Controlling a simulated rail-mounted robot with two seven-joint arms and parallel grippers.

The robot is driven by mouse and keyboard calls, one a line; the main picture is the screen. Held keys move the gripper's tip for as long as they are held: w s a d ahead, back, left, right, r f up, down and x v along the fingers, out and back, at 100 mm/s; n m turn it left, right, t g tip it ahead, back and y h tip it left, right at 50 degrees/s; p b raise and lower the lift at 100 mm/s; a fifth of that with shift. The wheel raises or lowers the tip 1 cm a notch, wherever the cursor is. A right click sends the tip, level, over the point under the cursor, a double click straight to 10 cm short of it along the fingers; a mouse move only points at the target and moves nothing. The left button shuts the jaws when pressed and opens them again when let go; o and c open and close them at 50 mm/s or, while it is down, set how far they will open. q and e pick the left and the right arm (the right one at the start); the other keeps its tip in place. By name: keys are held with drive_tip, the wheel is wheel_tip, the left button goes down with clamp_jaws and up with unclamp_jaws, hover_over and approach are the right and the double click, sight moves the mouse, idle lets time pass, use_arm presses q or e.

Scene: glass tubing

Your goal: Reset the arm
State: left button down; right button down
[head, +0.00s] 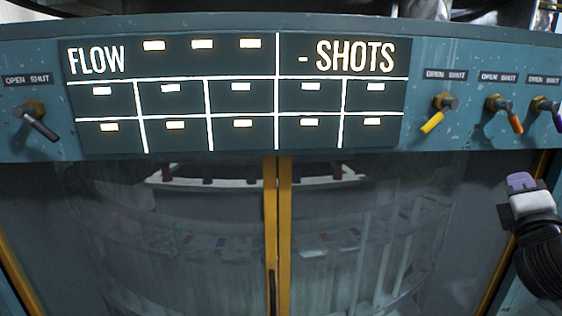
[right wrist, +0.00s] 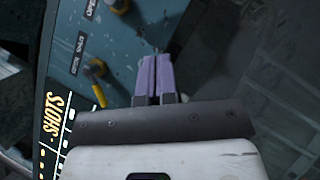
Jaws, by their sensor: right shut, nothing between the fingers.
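My right gripper (head: 522,181) is at the right edge of the head view, below the row of levers and in front of the cabinet's right side. Its purple fingers are together with nothing between them. In the right wrist view the shut fingers (right wrist: 154,62) point up the picture, to the right of the yellow lever (right wrist: 96,72) and apart from it. My left gripper does not show in either view.
A blue panel carries a FLOW and SHOTS board (head: 240,100). A dark lever (head: 38,124) is at left; yellow (head: 432,122), orange (head: 515,122) and purple (head: 557,120) levers are at right. Below are glass doors with yellow frames (head: 285,220).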

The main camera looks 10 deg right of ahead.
drive_tip(key=s+a+f+m+g+y+p, duration=0.2)
drive_tip(key=s+a+f+m+g+y, duration=0.15)
drive_tip(key=a+f+m, duration=0.6)
drive_tip(key=s+a+f+m+g+y+p, duration=0.4)
drive_tip(key=a+f, duration=0.7)
drive_tip(key=f, duration=0.6)
drive_tip(key=s+a+f+m+g+y+p, duration=0.1)
drive_tip(key=s+a+f+g, duration=0.3)
drive_tip(key=s+f, duration=0.5)
drive_tip(key=s+a+f+m+g+y+p, duration=0.1)
drive_tip(key=s+a+f+g+y+p, duration=0.1)
drive_tip(key=s+f, duration=0.8)
drive_tip(key=s+a+g+y, duration=0.1)
drive_tip(key=s+a, duration=0.1)
drive_tip(key=s, duration=0.3)
drive_tip(key=shift+s+a+f+g+p, duration=0.15)
drive_tip(key=shift+a+f+g+p, duration=0.1)
drive_tip(key=shift+g+p, duration=0.15)
